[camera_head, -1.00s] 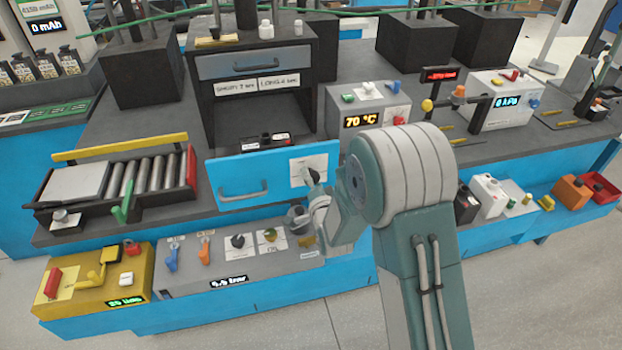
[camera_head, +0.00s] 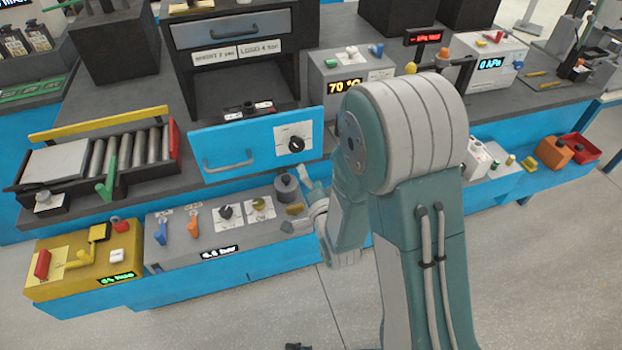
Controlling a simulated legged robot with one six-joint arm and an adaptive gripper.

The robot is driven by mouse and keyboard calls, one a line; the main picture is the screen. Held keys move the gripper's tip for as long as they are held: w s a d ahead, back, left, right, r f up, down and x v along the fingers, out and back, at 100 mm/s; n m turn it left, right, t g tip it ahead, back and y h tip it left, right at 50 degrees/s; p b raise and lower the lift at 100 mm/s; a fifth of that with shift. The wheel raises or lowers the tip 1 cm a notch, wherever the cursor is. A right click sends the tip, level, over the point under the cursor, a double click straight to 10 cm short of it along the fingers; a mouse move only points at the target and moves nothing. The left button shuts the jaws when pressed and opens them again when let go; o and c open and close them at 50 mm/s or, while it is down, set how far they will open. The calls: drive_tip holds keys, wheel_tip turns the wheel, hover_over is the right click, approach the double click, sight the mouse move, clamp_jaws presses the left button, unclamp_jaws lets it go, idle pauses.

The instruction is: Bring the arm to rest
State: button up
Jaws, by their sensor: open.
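My arm rises at the right of the middle and bends at a large grey and teal joint. My gripper (camera_head: 297,201) hangs to the left of that joint, in front of the lower grey control panel (camera_head: 185,257). Its fingers are spread apart and I see nothing between them. It is below and apart from the black knob (camera_head: 296,145) on the blue oven door (camera_head: 225,150). A grey round cylinder (camera_head: 286,187) is close beside the fingers; I cannot tell whether they touch. Part of the wrist is hidden behind the arm.
A roller tray (camera_head: 110,165) lies at the left, above a yellow control box (camera_head: 85,262). The 70 °C box (camera_head: 330,72) stands behind my arm. A red bin (camera_head: 580,147) and an orange box (camera_head: 551,152) are at the right. The floor (camera_head: 540,270) in front is clear at the right.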

drive_tip(key=shift+s+d, duration=0.15)
drive_tip(key=shift+s, duration=0.35)
drive_tip(key=s+d+r+n+g+h, duration=0.35)
drive_tip(key=d+r+n+g, duration=0.2)
drive_tip(key=d+r, duration=0.35)
drive_tip(key=s+d+r+n+g, duration=0.1)
drive_tip(key=s+d+r+g, duration=0.1)
drive_tip(key=s, duration=0.7)
drive_tip(key=s+d+r+n+g+h, duration=0.1)
drive_tip(key=s+r+g, duration=0.3)
drive_tip(key=s, duration=0.6)
drive_tip(key=shift+s+d+r+n, duration=0.25)
drive_tip(key=shift+d+r+n, duration=0.15)
drive_tip(key=shift+d+n, duration=0.35)
drive_tip(key=shift+h, duration=0.25)
